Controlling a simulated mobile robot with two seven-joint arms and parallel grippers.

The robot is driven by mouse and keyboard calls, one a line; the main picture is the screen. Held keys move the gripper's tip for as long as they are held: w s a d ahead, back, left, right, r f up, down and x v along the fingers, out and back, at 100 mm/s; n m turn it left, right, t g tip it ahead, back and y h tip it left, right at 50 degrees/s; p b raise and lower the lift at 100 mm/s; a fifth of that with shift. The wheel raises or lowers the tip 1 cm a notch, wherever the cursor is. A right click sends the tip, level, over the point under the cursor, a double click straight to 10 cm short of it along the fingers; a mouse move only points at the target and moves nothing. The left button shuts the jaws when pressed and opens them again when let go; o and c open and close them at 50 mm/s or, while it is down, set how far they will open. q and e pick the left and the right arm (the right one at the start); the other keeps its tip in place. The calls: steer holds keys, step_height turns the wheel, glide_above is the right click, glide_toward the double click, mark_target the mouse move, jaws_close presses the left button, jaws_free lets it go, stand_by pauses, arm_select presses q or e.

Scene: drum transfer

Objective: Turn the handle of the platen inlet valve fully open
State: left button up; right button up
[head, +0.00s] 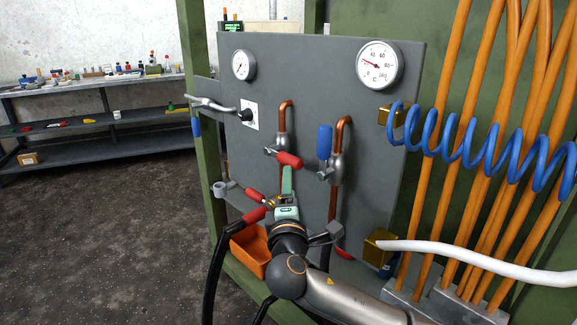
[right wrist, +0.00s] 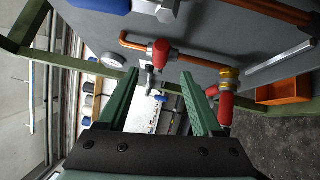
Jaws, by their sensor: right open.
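Two lever valves sit on copper pipes on the grey panel (head: 225,85). One has a red handle (head: 289,160) sticking out toward the lower right; the other has a blue handle (head: 324,142) standing upright. I cannot tell from any label which is the platen inlet valve. My right gripper (head: 287,177) is just below the red handle. In the right wrist view my right gripper (right wrist: 160,76) is open, and the red handle (right wrist: 158,53) shows beyond and between its fingertips, apparently not held. The blue handle (right wrist: 101,5) is at the top edge. My left gripper is not in view.
Beside the right finger is a brass fitting (right wrist: 230,78) with a red grip (right wrist: 226,107). An orange bin (head: 250,250) hangs below. Two gauges (head: 379,65) are on the panel. A blue coiled hose (head: 470,140) and orange pipes stand right. A shelf (head: 60,92) is far left.

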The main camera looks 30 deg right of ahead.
mark_target(289, 160)
steer(key=x, duration=1.1)
steer(key=shift+w+d+b, duration=0.1)
steer(key=shift+b, duration=0.2)
jaws_close()
steer(key=shift+f, duration=0.1)
stand_by(0.8)
